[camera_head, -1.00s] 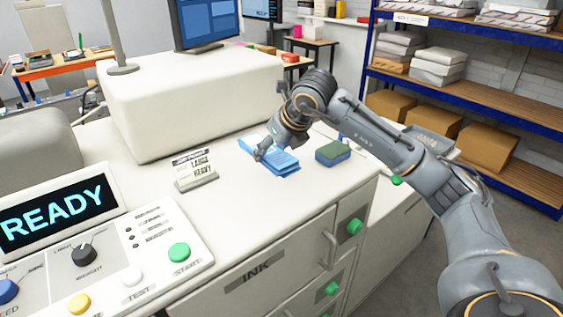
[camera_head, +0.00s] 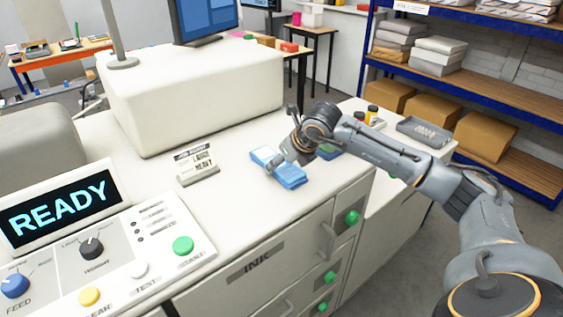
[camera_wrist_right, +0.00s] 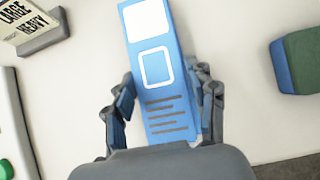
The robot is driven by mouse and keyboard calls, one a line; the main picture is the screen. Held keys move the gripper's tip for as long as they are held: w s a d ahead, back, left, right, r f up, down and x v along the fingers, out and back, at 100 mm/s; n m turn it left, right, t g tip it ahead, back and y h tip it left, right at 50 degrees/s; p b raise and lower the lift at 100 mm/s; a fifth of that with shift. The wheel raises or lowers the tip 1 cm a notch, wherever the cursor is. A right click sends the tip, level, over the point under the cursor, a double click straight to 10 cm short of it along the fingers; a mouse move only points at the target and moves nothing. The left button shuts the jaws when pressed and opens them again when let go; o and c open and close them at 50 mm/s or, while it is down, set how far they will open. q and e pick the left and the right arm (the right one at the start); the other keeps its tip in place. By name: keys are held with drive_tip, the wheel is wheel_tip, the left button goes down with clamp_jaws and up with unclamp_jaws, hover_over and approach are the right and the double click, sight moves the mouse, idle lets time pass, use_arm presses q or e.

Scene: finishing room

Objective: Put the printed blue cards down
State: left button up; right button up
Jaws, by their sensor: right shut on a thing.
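The printed blue cards (camera_head: 290,177) are a stack with white boxes and dark lines of print on top. They are at the white machine's flat top, near its front edge. My right gripper (camera_head: 279,164) is shut on the cards, and the right wrist view shows its fingers on both long sides of the stack (camera_wrist_right: 163,100). I cannot tell whether the stack touches the surface. The fingers hide part of the cards in the head view. My left gripper is not in view.
A green and blue block (camera_head: 328,153) lies right of the cards, partly behind my arm; it also shows in the right wrist view (camera_wrist_right: 298,62). A "LARGE HEAVY" sign (camera_head: 197,165) stands left. A control panel (camera_head: 120,250) is at front left. White surface between sign and cards is clear.

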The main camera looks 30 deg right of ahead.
drive_tip(key=o, duration=1.3)
drive_tip(key=shift+o, duration=0.2)
drive_tip(key=shift+r, duration=0.1)
drive_tip(key=shift+r+p, duration=0.2)
drive_tip(key=shift+p, duration=0.2)
drive_tip(key=b+v, duration=0.3)
drive_tip(key=v, duration=0.7)
drive_tip(key=shift+s+r, duration=0.2)
drive_tip(key=shift+s, duration=0.05)
drive_tip(key=shift+s+r, duration=0.35)
drive_tip(key=shift+r, duration=0.1)
